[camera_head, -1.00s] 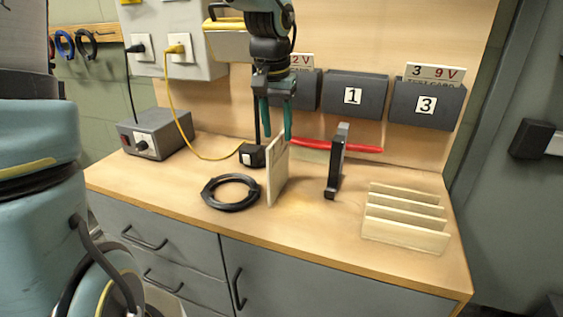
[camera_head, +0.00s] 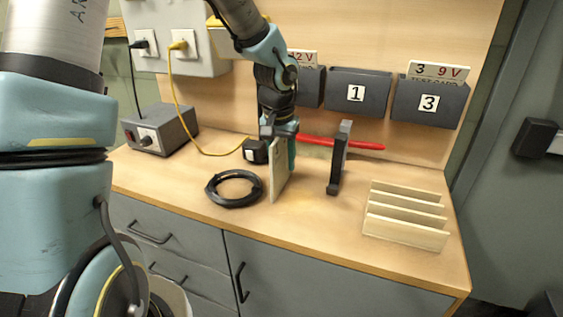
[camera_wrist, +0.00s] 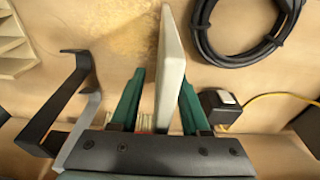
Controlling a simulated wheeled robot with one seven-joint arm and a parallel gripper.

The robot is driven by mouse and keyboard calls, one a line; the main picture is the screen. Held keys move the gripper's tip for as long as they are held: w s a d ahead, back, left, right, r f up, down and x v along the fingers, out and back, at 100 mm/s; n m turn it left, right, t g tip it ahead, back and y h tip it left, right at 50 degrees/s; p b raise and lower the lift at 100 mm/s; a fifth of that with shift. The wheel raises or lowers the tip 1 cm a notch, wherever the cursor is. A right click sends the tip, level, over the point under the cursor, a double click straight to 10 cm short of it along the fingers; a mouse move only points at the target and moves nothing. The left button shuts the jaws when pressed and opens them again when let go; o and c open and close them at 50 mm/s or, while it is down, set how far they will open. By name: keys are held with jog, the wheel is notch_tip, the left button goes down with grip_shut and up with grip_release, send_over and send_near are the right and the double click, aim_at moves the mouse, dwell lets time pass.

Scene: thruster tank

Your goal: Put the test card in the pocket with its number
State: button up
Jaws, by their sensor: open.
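A thin cream card (camera_head: 277,174), apparently the test card, stands upright on the bench, seen nearly edge-on. No number shows on it. My gripper (camera_head: 281,148) is lowered over its upper part. In the wrist view, the card (camera_wrist: 172,70) stands between the two green fingers of my open gripper (camera_wrist: 160,82), with a gap at the left finger; contact at the right finger is unclear. Grey pocket 1 (camera_head: 357,104) shows no card. Pocket 3 (camera_head: 441,110) holds a card marked 3, 9 V (camera_head: 440,71). A third pocket (camera_head: 311,96), partly hidden by my arm, holds a 12V card (camera_head: 303,57).
A black cable coil (camera_head: 234,201) lies left of the card, with a small black box (camera_head: 255,151) behind. A black stand (camera_head: 338,170) is at its right, a red bar (camera_head: 365,145) behind it. A wooden slotted rack (camera_head: 404,233) sits at front right.

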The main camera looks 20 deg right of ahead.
grip_shut()
dwell(0.7)
